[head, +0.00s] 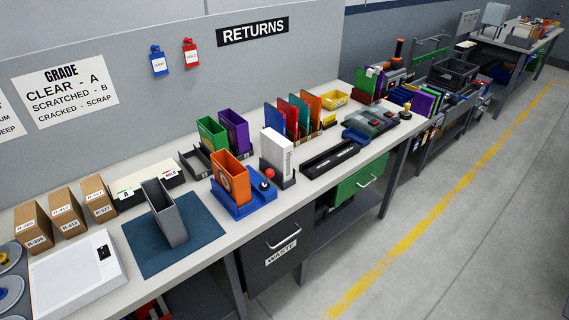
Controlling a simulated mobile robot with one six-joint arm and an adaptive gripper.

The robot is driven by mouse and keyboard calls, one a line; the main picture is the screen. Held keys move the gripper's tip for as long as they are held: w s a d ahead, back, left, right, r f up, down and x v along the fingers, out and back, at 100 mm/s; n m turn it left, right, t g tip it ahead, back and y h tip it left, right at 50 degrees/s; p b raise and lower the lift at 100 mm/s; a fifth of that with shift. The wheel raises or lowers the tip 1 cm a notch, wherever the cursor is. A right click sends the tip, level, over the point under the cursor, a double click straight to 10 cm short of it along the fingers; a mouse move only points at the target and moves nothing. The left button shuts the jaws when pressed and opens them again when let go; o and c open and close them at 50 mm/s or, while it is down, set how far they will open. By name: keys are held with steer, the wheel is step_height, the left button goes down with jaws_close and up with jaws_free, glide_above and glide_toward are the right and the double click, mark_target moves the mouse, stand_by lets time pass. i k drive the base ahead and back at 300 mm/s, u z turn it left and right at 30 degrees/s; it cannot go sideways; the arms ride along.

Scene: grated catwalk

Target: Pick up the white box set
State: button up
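A white upright box (276,152), box-set shaped, stands on the bench in a low black holder (285,180). Its narrow side carries small dark markings too small to read. Its lower end is hidden by the holder and a red ball-like knob (270,173) in front. An orange case (229,177) in a blue stand (240,203) is close by on its left. My gripper is not in view.
A grey open sleeve (165,212) stands on a dark blue mat (178,245). Green and purple cases (234,130) stand behind the orange one; several coloured cases (292,118) stand behind the white box. A long black tray (330,158) lies right. The marked floor (400,250) before the bench is clear.

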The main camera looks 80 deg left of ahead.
mark_target(276, 151)
steer(key=z, duration=0.05)
steer(key=k, duration=1.65)
steer(key=u, duration=2.05)
steer(key=i, duration=0.75)
steer(key=z, duration=0.15)
